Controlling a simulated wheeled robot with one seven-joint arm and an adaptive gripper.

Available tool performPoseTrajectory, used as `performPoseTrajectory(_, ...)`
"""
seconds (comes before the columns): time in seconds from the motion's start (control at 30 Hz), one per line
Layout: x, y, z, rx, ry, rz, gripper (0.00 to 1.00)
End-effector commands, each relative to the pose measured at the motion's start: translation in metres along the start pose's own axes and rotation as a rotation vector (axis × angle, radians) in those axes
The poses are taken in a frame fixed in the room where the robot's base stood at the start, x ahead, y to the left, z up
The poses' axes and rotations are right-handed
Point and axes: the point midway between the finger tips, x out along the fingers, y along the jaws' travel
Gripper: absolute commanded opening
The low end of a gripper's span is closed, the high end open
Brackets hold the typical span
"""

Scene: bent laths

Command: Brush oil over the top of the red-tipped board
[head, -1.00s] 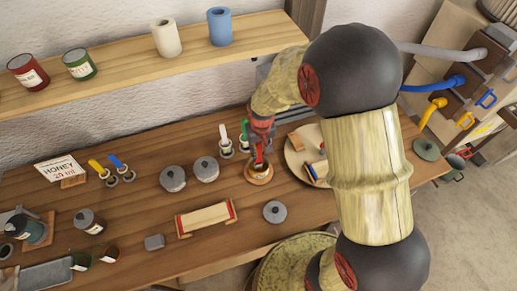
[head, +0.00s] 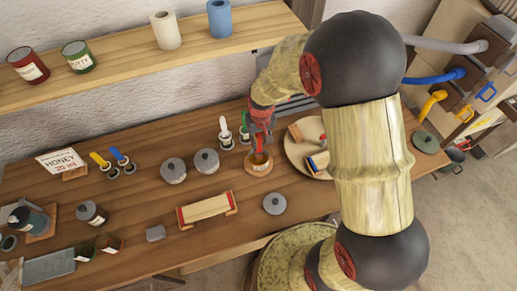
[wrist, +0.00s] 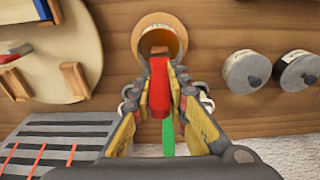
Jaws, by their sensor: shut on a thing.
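My gripper (head: 260,137) is shut on a red-handled brush (wrist: 159,88), which points down at a cup (wrist: 160,32) of amber oil. The cup also shows in the head view (head: 259,161) on a round wooden base. The brush's brown tip overlaps the cup's opening; I cannot tell whether it touches the oil. A pale board (head: 205,208) with red ends lies near the bench front, left of and nearer than the cup, apart from my gripper.
A round wooden tray (head: 296,163) with blocks stands right of the cup. Lidded grey pots (head: 206,161) stand left of it. A grey lid (head: 275,203) lies right of the board. A honey sign (head: 62,162) stands at the left. A shelf (head: 125,65) runs along the wall.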

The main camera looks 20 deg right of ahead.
Motion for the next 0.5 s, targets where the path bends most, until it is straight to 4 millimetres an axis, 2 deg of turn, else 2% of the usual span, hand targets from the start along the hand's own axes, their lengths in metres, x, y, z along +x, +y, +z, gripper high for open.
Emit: performPoseTrajectory(0.5, -0.040, 0.000, -0.005, 0.000, 0.001, 0.000, 0.00)
